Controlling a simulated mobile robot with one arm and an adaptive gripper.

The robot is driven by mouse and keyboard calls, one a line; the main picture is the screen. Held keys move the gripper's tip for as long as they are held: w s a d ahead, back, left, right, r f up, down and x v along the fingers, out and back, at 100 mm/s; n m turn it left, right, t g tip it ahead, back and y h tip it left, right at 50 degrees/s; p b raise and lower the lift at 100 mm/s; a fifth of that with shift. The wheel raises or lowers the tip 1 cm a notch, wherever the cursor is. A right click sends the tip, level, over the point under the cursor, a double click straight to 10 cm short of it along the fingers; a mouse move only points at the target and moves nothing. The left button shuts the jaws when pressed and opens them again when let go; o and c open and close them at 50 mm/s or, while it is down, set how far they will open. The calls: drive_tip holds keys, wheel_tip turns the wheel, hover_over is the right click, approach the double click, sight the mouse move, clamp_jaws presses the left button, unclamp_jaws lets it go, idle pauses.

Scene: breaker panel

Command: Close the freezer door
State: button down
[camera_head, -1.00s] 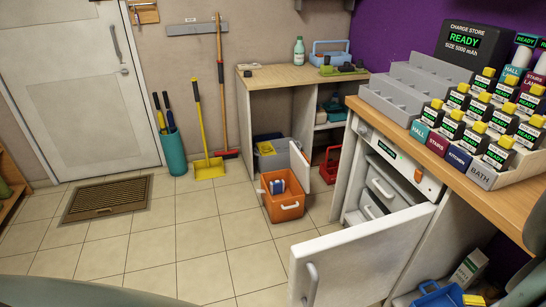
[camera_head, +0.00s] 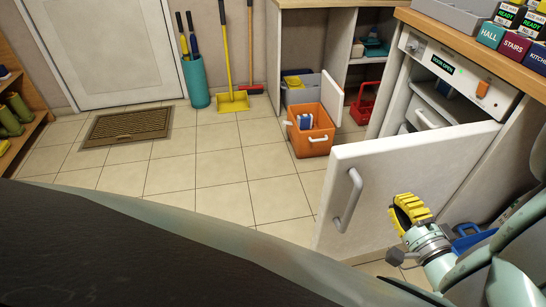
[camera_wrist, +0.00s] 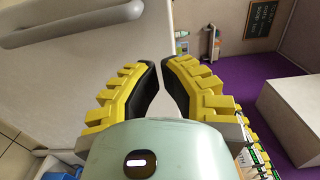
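The white freezer door (camera_head: 395,190) stands swung wide open into the room. Its grey bar handle (camera_head: 347,200) faces me. The freezer (camera_head: 425,95) is under the counter at right, with pale drawers inside. Its display (camera_head: 442,64) appears to read "DOOR OPEN". My gripper (camera_head: 405,205), with yellow ribbed fingers, is in front of the door's face, right of the handle. In the wrist view, my gripper (camera_wrist: 160,62) has its fingertips close together with nothing between them. There the handle (camera_wrist: 70,28) lies at upper left, apart from the fingers. Contact with the door cannot be told.
An orange bin (camera_head: 312,142) stands on the floor left of the freezer, before an open cabinet. A blue container (camera_head: 472,240) is right of my gripper.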

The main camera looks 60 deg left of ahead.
sight(368, 160)
drive_tip(key=x, duration=1.1)
drive_tip(key=shift+s+a, duration=0.1)
drive_tip(key=shift+a, duration=0.75)
drive_tip(key=shift+w, duration=0.25)
